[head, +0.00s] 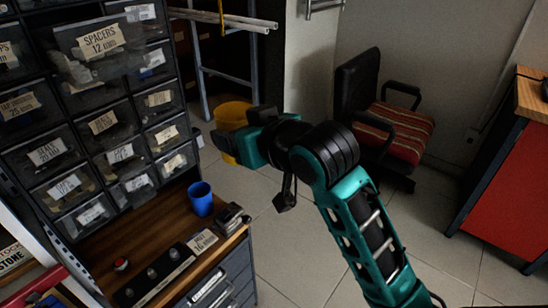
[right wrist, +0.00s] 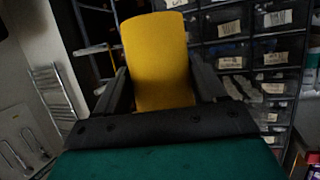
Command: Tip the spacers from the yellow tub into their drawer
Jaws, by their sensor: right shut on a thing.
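The yellow tub (head: 233,113) is held by my right gripper (head: 224,140), out over the floor to the right of the drawer cabinet. In the right wrist view the tub (right wrist: 158,60) stands between the two black fingers, its wall facing the camera. Its inside is hidden, so I cannot see the spacers in it. The drawer labelled SPACERS 12 (head: 100,45) is at the upper left of the head view, left of the tub. It sticks out from the cabinet front and looks pulled open. My left gripper is out of view.
The cabinet holds several other labelled drawers (head: 104,122). A wooden bench (head: 150,240) below carries a blue cup (head: 201,198) and a strip with knobs (head: 152,275). A chair (head: 385,125) and red cabinet (head: 505,175) stand right. Open floor lies between.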

